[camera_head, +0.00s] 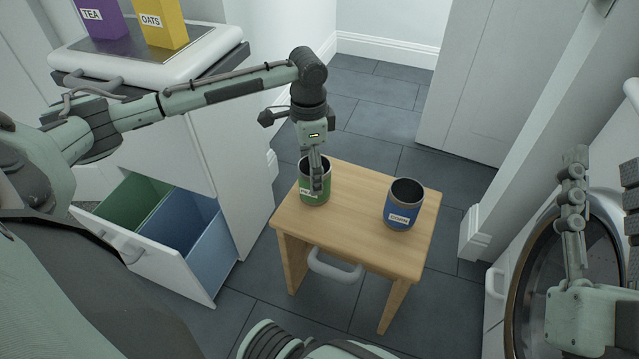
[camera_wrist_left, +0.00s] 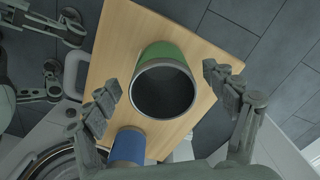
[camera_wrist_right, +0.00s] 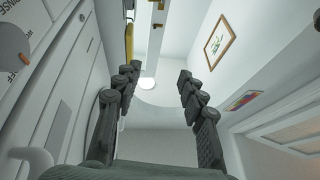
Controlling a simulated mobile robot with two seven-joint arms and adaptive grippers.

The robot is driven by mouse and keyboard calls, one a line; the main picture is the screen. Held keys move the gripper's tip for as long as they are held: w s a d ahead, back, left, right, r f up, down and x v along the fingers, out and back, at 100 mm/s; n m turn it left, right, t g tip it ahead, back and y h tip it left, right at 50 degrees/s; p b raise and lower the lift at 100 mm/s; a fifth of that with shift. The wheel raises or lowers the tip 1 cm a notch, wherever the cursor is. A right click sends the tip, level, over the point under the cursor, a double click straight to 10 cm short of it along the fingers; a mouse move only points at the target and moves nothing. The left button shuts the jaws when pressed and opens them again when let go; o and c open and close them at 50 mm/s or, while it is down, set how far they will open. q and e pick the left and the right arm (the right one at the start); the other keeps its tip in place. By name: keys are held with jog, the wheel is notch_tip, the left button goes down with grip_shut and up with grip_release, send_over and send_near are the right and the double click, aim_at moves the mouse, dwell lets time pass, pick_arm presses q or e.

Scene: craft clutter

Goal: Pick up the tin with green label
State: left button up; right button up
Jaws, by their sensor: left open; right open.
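The tin with green label (camera_head: 310,193) stands upright on the left part of a small wooden table, open at the top. My left gripper (camera_head: 317,180) points down over it, partly covering its rim in the head view. In the left wrist view the green tin (camera_wrist_left: 164,80) sits between the spread fingers of my left gripper (camera_wrist_left: 165,97), with gaps at both sides. A blue tin labelled CORN (camera_head: 402,206) stands on the table's right. My right gripper (camera_head: 572,220) is raised at the right side, open and empty; its fingers (camera_wrist_right: 157,85) are apart in the right wrist view.
The wooden table (camera_head: 355,215) has a handle at its front. An open drawer (camera_head: 140,262) with green and blue bins stands left. TEA (camera_head: 101,20) and OATS (camera_head: 161,22) boxes sit on the counter. A round-door appliance (camera_head: 520,262) is at right.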

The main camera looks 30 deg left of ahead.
pick_arm(q)
jog(key=f, duration=0.1)
jog(key=f+b, duration=0.1)
jog(key=f, duration=0.2)
jog(key=shift+w+d+f+b, duration=0.2)
jog(key=shift+w+f+b, duration=0.1)
jog(key=shift+f+b, duration=0.1)
jog(key=shift+f, duration=0.25)
pick_arm(e)
jog(key=r+t, duration=0.1)
jog(key=s+d+r+t, duration=0.1)
jog(key=r+t, duration=0.1)
jog(key=shift+s+d+r, duration=0.2)
jog(key=shift+s, duration=0.15)
pick_arm(q)
jog(key=shift+c, duration=0.2)
jog(key=c, duration=1.2)
